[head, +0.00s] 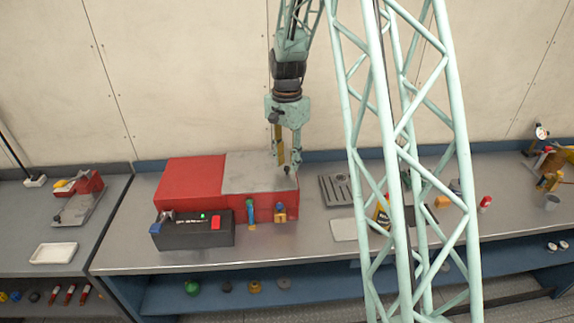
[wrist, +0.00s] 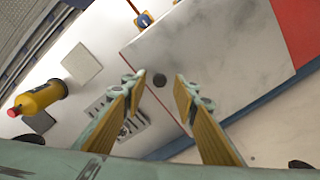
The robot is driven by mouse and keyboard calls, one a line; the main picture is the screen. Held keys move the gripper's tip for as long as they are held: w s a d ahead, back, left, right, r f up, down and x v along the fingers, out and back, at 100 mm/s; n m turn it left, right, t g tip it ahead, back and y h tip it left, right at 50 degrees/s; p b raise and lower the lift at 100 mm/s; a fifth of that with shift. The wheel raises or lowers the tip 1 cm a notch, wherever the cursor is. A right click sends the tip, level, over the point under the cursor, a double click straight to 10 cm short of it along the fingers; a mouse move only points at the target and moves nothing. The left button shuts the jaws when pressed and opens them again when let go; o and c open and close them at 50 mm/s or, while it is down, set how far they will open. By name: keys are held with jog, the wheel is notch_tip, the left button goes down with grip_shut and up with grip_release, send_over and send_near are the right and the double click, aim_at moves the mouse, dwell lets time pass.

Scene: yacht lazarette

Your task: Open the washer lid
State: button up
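The washer (head: 190,184) is a red box on the bench, with a grey metal lid (head: 252,168) lying flat over its right part. The lid shows as a mottled grey panel in the wrist view (wrist: 215,45), with a small dark round knob (wrist: 160,80) near its edge. My gripper (head: 288,168) points down over the lid's right end. In the wrist view my gripper (wrist: 160,82) is open, with the knob between its two yellow fingertips and a gap on each side. I cannot tell how high the fingertips are above the lid.
A black control box (head: 195,235) stands before the washer. A blue-and-yellow valve (head: 280,212) is on its front. Right of it are a slotted grey tray (head: 337,189), a pale plate (head: 344,230) and a yellow bottle (wrist: 42,96). A wall stands close behind.

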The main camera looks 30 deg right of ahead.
jog(key=shift+f, duration=0.55)
grip_shut()
